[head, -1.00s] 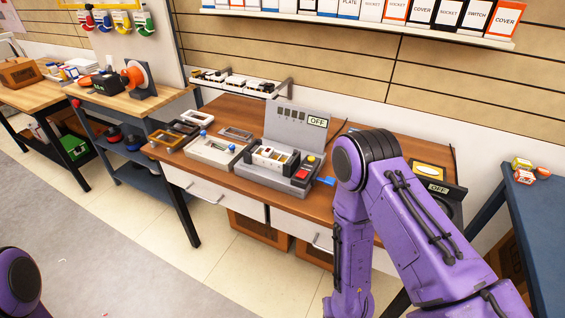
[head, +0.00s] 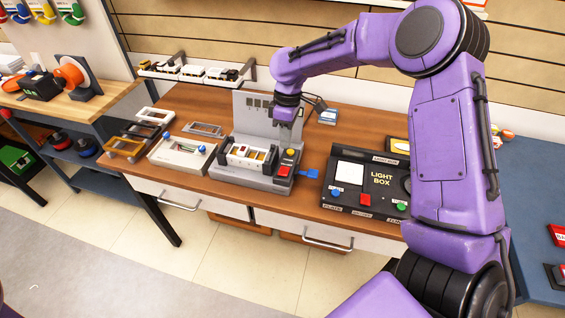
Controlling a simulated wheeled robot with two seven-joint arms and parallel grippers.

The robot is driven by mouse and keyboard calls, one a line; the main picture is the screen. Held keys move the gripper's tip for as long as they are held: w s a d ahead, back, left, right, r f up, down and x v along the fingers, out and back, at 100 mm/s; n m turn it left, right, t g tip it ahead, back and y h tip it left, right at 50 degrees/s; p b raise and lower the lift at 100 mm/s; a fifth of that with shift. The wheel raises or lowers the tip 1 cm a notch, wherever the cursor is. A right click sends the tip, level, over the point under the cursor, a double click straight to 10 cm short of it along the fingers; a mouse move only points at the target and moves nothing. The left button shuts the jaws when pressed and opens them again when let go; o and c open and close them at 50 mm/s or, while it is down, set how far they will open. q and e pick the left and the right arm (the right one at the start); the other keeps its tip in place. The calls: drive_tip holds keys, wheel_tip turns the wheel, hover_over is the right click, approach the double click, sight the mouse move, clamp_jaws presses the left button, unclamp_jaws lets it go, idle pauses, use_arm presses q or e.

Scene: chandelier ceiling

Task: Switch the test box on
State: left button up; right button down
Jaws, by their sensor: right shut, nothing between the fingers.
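The grey test box (head: 252,181) stands on the brown workbench, with an upright grey back panel (head: 253,112). Small coloured parts sit in its middle holder (head: 250,155). A red switch (head: 284,171) and a yellow button (head: 291,154) are on its right end. My right gripper (head: 290,119) is shut and empty, in front of the panel's right side and above the yellow button. I cannot tell whether it touches the box. My left gripper is out of view.
A black light box (head: 340,215) with several coloured buttons stands to the right, partly behind my right arm. A white tray (head: 182,155) and several frames (head: 155,115) lie to the left. A small blue piece (head: 308,174) lies between test box and light box.

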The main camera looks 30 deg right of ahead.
sight(283, 173)
use_arm(q)
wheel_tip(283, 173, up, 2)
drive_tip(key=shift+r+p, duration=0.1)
drive_tip(key=shift+p, duration=0.9)
use_arm(e)
drive_tip(key=f, duration=0.3)
drive_tip(key=a+f, duration=0.1)
drive_tip(key=f, duration=0.2)
drive_tip(key=s+f, duration=0.1)
drive_tip(key=f, duration=0.2)
drive_tip(key=shift+a+f, duration=0.15)
drive_tip(key=shift+f, duration=0.2)
